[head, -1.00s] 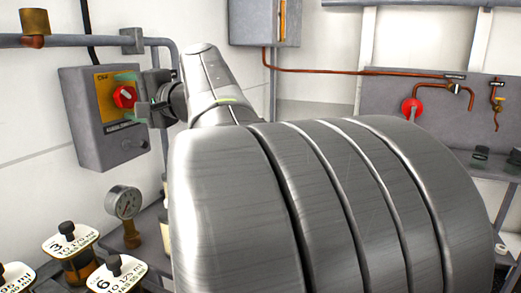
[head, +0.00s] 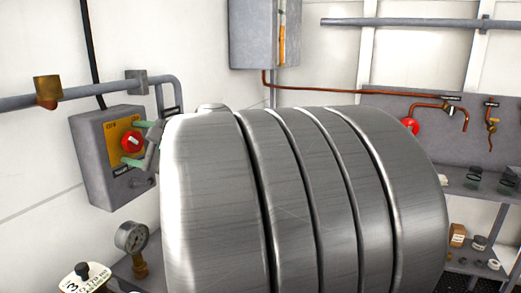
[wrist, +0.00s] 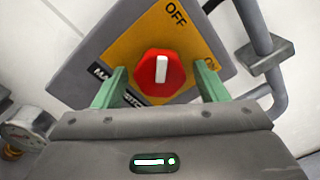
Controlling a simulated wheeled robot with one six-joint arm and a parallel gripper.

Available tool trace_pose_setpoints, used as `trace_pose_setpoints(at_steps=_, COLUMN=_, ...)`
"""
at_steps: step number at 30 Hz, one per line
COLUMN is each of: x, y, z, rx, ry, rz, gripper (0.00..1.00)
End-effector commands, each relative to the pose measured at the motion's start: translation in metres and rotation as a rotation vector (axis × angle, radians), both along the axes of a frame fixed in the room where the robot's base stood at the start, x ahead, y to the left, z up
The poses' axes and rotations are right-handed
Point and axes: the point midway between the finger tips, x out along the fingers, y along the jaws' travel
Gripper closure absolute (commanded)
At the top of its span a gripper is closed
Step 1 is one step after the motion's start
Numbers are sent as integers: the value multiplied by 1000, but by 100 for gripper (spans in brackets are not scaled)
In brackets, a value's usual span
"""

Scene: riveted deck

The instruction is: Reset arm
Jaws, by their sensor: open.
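The grey switch box (head: 105,190) is on the white wall at the left in the head view. Its yellow plate (wrist: 195,42) bears a red knob (wrist: 160,75) with a white bar, between the green fingers of my gripper (wrist: 163,82) in the wrist view. The fingers stand apart, one on each side of the knob, with visible gaps. OFF shows at the plate's upper right; the ON label is partly covered by a finger. In the head view my gripper (head: 138,144) is at the knob (head: 132,141), and my ribbed metal arm hides much of the centre.
A grey pipe (head: 85,95) runs along the wall above. A tall grey cabinet (head: 252,35) hangs behind. At right are a red valve wheel (head: 410,126), copper pipes and shelves with small parts.

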Motion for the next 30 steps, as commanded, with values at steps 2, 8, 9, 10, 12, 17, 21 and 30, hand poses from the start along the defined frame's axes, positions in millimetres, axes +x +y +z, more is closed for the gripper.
trace_pose_setpoints(at_steps=2, x=0, y=0, z=4, rx=19, ry=50, rz=0, gripper=34)
trace_pose_setpoints(at_steps=8, x=0, y=0, z=3, rx=63, ry=153, rz=-1, gripper=34)
trace_pose_setpoints(at_steps=9, x=0, y=0, z=2, rx=69, ry=168, rz=-1, gripper=34)
trace_pose_setpoints(at_steps=10, x=0, y=0, z=2, rx=73, ry=179, rz=-1, gripper=34)
trace_pose_setpoints(at_steps=12, x=0, y=0, z=1, rx=81, ry=197, rz=-1, gripper=34)
trace_pose_setpoints(at_steps=17, x=0, y=0, z=0, rx=90, ry=217, rz=-1, gripper=34)
trace_pose_setpoints(at_steps=21, x=0, y=0, z=-1, rx=91, ry=219, rz=-1, gripper=34)
trace_pose_setpoints(at_steps=30, x=0, y=-2, z=-5, rx=85, ry=218, rz=-7, gripper=34)
